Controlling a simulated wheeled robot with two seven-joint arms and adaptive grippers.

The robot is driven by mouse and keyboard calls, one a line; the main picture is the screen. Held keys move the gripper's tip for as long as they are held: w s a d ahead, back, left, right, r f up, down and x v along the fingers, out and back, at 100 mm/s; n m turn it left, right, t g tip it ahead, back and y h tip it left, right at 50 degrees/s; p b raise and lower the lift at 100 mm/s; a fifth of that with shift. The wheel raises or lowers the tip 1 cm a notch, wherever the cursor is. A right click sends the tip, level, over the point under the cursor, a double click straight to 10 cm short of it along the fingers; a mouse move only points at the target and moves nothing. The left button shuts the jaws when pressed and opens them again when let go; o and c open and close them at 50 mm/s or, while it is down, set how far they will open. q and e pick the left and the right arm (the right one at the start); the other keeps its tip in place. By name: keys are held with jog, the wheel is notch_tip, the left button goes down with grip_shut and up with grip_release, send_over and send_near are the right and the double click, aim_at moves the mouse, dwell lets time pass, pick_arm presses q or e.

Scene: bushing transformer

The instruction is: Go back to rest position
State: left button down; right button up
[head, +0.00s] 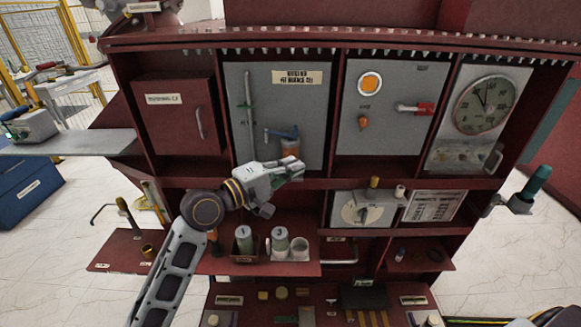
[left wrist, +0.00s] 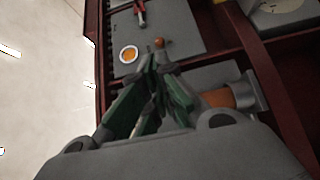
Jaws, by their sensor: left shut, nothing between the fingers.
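My left gripper (head: 298,168) is shut and empty in front of the dark red cabinet (head: 340,184), at the lower part of its second panel. The left wrist view shows its green-lined fingers (left wrist: 156,62) close together with nothing between them. Just above the gripper in the head view is an orange cylinder (head: 290,147) below a blue handle (head: 282,133). In the left wrist view the orange cylinder (left wrist: 222,97) lies beside the fingers, in a grey holder. Whether they touch is unclear. My right gripper is not in view.
An orange round light (head: 370,84), a red lever (head: 415,108) and a dial gauge (head: 485,104) are on the right panels. A green-handled lever (head: 533,185) sticks out at the right side.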

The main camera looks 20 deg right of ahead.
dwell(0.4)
pick_arm(q)
jog(key=s+a+f+m+y, duration=0.2)
jog(key=s+a+f+y, duration=0.15)
jog(key=a+f, duration=0.65)
jog(key=s+a+f+m+y, duration=0.2)
jog(key=a+f+y, duration=0.3)
jog(key=a+f, duration=0.55)
jog(key=s+a+f+m+g+y, duration=0.1)
jog(key=s+a+f+y, duration=0.3)
jog(key=s+a+f, duration=0.4)
jog(key=s+a+f+m+g+y, duration=0.1)
jog(key=s+a+f+g+y, duration=0.1)
jog(key=s+a+f+y, duration=0.65)
notch_tip(320, 180, down, 29)
jog(key=s+a+g+h, duration=0.1)
jog(key=a+h, duration=0.1)
jog(key=h, duration=0.2)
jog(key=s+a+f, duration=0.2)
jog(key=s+f, duration=0.8)
jog(key=s, duration=0.1)
jog(key=s+a+f+g, duration=0.1)
jog(key=s+a+f, duration=0.1)
jog(key=s+f, duration=0.8)
jog(key=shift+s+a+m, duration=0.2)
jog(key=shift+s+m, duration=0.1)
jog(key=shift+s, duration=0.5)
